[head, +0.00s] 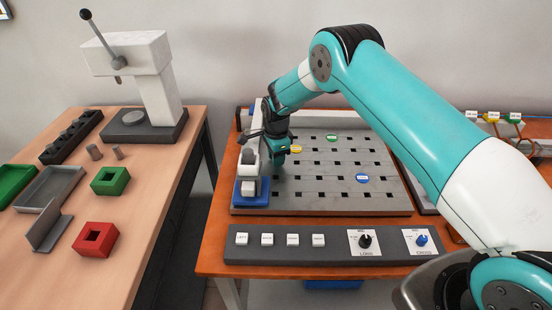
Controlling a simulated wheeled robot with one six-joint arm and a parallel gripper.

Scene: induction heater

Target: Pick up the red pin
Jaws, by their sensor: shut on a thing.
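My gripper (277,156) points down over the left part of the grey slotted plate (325,200), close to the white and blue unit at its left edge. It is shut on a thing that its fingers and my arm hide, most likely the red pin. No red pin shows anywhere else. A yellow-topped pin (296,149) is just right of my gripper. A green-topped pin (332,138) is farther back, and a blue-topped pin (362,178) is toward the front right. I cannot tell whether the held thing is clear of the plate.
The white and blue unit (250,190) stands beside my gripper. A control panel (330,256) with buttons and knobs lies in front. The left wooden table holds a white press (150,75), a green block (110,181), a red block (96,239) and grey trays.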

